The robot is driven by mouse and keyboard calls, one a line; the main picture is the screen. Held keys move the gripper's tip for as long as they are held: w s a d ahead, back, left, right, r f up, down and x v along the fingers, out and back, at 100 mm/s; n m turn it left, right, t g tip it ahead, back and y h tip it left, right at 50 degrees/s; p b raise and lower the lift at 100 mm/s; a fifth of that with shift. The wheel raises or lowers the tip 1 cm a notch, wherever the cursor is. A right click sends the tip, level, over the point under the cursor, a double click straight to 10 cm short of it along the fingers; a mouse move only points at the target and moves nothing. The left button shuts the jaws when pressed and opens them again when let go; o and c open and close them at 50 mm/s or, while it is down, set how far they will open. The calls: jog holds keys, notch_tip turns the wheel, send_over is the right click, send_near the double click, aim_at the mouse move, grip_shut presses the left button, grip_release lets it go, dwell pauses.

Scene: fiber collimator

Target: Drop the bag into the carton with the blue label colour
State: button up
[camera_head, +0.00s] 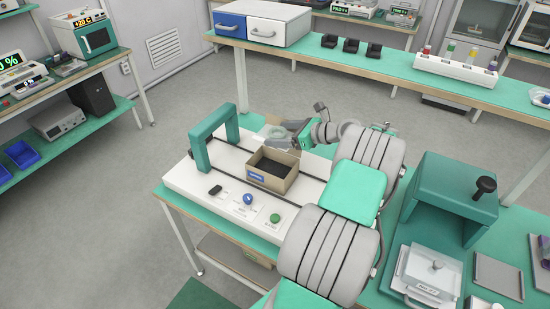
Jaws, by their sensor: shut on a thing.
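An open brown carton (288,184) with a dark inside stands on a white machine bed. A blue label (256,177) is on its front left face. My gripper (285,130) is just beyond the carton, at the end of my arm, which reaches in from the lower right. A small pale, see-through bag (272,132) shows at the fingertips, and the gripper is shut on it. The fingers are small and partly hidden, so their exact grip on the bag cannot be made out.
A teal arch (201,153) stands on the white bed (180,178) left of the carton. A black switch, a blue knob (248,199) and a green button (275,218) sit in front. A teal press (447,200) stands at right. A long bench (380,67) runs behind.

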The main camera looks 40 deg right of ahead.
notch_tip(320, 180, down, 6)
jog(key=b, duration=0.7)
jog(key=shift+r, duration=0.25)
jog(key=o, duration=1.2)
jog(key=p+v, duration=0.1)
jog(key=v, duration=0.6)
jog(key=shift+s+r, duration=0.2)
jog(key=shift+s, duration=0.1)
jog(key=shift+d, duration=0.1)
